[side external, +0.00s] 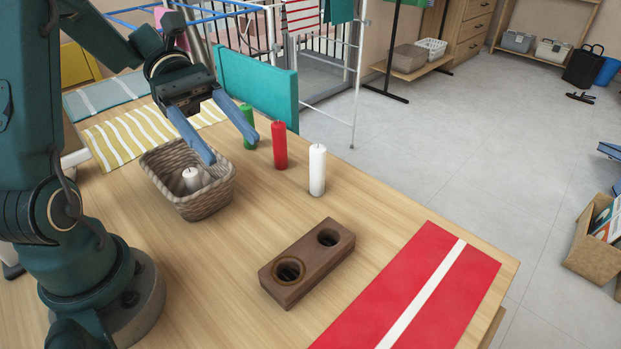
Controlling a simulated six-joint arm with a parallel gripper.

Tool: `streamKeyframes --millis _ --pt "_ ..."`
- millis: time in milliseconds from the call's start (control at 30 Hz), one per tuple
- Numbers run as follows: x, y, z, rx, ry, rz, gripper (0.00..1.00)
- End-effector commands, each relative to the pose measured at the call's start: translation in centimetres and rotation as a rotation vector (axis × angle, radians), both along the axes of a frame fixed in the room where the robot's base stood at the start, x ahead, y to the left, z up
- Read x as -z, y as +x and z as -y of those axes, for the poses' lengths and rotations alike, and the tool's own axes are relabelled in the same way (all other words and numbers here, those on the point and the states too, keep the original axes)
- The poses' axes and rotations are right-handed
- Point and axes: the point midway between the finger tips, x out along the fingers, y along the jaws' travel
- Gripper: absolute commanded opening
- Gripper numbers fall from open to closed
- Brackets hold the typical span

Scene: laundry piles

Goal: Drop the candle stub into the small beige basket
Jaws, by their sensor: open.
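The small beige basket (207,202) is woven and stands on the table below my gripper. The candle stub (191,179), short and whitish with a wick, is inside the basket and appears upright. My gripper (231,152) is open and empty above the basket, its blue fingers spread wide and pointing down to the right. One finger is over the basket's far right rim and the other is beyond it, in front of the green candle. Part of the stub's lower end is hidden by the basket wall.
Green (247,128), red (279,146) and white (317,170) candles stand right of the basket. A wooden two-hole holder (306,265) lies in front. A red cloth with a white stripe (452,262) lies at right. A yellow striped cloth (117,137) is behind the basket.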

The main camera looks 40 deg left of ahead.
Motion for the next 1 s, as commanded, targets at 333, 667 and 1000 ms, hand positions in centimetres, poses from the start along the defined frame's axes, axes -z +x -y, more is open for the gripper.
streamKeyframes --millis 333,667,1000 --pt "-1.8 4.2 -1.3 -0.48 0.0 0.001 0.67" --pt "-1.4 6.1 -2.3 -0.659 -0.011 -0.024 0.67" --pt "0.4 5.5 -0.6 -0.381 -0.004 -0.034 0.67"
